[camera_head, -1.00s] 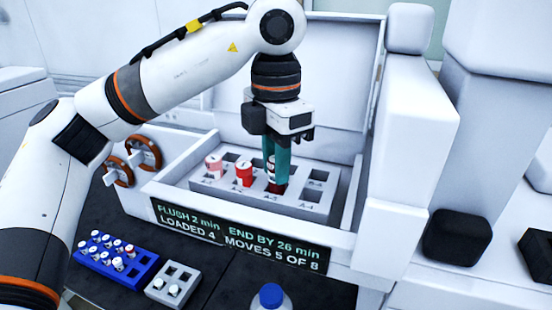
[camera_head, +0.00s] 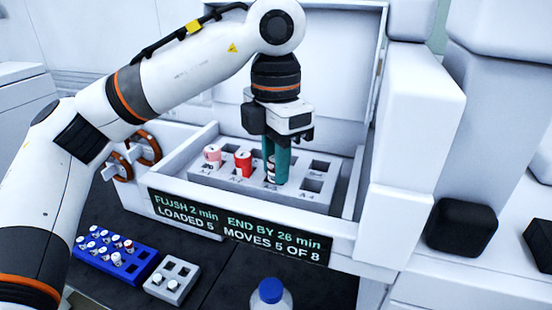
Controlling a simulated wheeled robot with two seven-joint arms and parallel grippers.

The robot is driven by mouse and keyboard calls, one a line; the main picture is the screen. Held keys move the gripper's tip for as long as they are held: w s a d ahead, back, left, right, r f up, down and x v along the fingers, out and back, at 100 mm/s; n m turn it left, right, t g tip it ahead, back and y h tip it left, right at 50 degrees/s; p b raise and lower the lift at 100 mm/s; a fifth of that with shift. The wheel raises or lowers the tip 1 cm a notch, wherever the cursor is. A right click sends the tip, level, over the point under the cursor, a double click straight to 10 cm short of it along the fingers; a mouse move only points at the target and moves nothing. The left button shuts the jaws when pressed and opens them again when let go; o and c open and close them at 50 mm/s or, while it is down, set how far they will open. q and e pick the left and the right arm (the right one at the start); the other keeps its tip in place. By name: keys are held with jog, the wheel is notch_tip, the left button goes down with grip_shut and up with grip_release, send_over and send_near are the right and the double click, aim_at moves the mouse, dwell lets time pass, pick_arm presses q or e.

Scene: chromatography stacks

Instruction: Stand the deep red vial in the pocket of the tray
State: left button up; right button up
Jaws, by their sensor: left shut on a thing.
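My left gripper (camera_head: 276,180) reaches down into the grey tray (camera_head: 318,187) inside the white open-lidded instrument. Its teal fingers are shut on the deep red vial (camera_head: 270,170), which is mostly hidden by them. The vial is upright at the front-row pocket third from the left, with its lower end down in the tray. A bright red vial (camera_head: 243,164) and a pink vial (camera_head: 212,156) stand in the pockets to its left. My right gripper is not in view.
The instrument's front wall carries a display (camera_head: 236,226) reading "LOADED 5". In front are a blue rack (camera_head: 141,266) with several white-capped vials, a small grey rack (camera_head: 178,262) and a blue-capped bottle (camera_head: 270,293). The tray's rightmost front pocket is empty.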

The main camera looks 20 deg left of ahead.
pick_arm(q)
jog(key=o, duration=1.5)
jog(key=shift+c, duration=0.2)
jog(key=shift+r, duration=0.15)
jog(key=shift+r+p, duration=2.95)
jog(key=shift+r, duration=0.45)
